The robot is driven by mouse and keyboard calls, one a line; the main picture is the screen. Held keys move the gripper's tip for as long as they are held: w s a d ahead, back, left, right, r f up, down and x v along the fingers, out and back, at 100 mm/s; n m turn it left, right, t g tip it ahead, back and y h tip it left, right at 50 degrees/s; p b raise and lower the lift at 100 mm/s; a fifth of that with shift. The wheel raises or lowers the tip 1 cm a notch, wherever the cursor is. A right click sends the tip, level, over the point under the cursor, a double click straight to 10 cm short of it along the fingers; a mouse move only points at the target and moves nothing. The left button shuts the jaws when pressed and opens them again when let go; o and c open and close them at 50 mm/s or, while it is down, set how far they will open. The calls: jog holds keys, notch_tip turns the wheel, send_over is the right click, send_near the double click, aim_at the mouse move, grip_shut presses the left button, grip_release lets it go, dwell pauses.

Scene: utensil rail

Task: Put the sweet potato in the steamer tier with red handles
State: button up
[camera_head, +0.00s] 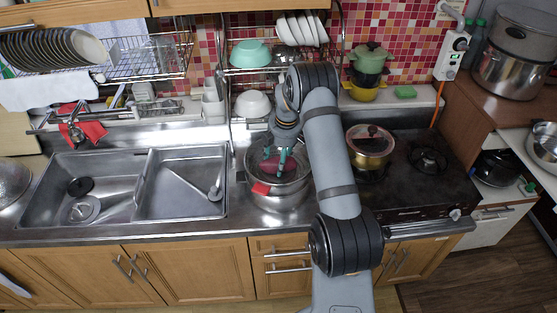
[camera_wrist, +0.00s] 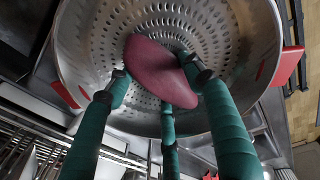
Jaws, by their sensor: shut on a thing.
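The steamer tier (camera_head: 281,202) is a round steel pot with red handles, standing on the counter between the sink and the stove. In the wrist view its perforated floor (camera_wrist: 215,25) and red handles (camera_wrist: 288,66) show. The sweet potato (camera_wrist: 155,66) is dark purplish red and lies between my green fingers over the perforated floor, inside the rim as seen from above. My gripper (camera_head: 275,162) reaches down into the tier and is shut on the sweet potato. I cannot tell whether the sweet potato touches the floor.
A lidded pot (camera_head: 370,150) stands on the stove to the right of the tier. The sink (camera_head: 130,187) is to the left. A white bowl (camera_head: 253,104) stands behind, below a dish rack with a teal bowl (camera_head: 250,55).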

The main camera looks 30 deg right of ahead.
jog(key=shift+f, duration=0.2)
jog(key=o, duration=1.3)
jog(key=shift+r, duration=0.1)
jog(key=shift+r, duration=0.4)
jog(key=r, duration=0.3)
jog(key=s+r+b, duration=0.1)
jog(key=r, duration=0.3)
jog(key=r+b, duration=0.1)
jog(key=r, duration=0.3)
jog(key=shift+s+d+r, duration=0.2)
jog(key=shift+s+d, duration=0.15)
jog(key=shift+s, duration=0.05)
